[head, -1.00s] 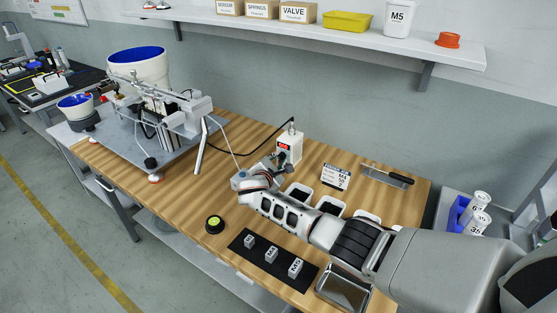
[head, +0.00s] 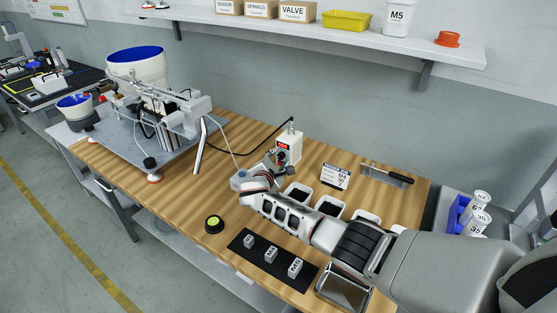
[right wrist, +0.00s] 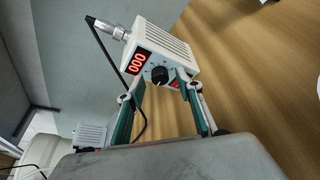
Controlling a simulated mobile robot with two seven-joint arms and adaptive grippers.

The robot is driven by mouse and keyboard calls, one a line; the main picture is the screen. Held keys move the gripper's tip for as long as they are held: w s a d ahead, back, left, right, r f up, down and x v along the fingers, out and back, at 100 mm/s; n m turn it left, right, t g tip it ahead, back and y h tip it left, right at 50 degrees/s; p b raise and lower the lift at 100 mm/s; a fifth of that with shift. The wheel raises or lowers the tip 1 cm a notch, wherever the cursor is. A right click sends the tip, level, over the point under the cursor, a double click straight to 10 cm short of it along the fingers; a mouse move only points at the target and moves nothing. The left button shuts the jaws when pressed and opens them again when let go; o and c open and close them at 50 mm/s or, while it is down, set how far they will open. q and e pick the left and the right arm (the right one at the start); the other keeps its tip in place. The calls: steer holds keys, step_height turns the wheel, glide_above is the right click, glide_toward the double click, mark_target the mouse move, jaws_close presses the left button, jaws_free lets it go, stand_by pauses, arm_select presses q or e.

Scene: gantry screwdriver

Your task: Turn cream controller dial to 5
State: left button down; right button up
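The cream controller (head: 291,143) stands upright at the back of the bench. Its red display (right wrist: 138,61) reads 000 in the right wrist view. The black dial (right wrist: 160,74) sits on the front face beside the display. A small red switch is partly visible next to it. My right gripper (head: 283,164) is in front of the controller's face. In the right wrist view its two green-edged fingers (right wrist: 160,82) are apart, one on each side of the dial. I cannot tell whether either finger touches it. My left gripper is not in view.
A black cable runs from the controller's top connector (right wrist: 112,30). Black-filled bins (head: 330,207) sit beside my right arm, with a label card (head: 336,177) behind them. A screw feeder (head: 150,130) stands at the left.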

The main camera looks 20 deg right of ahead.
steer(key=shift+s+a, duration=0.3)
steer(key=shift+s, duration=0.05)
steer(key=v, duration=1.1)
steer(key=shift+r, duration=0.1)
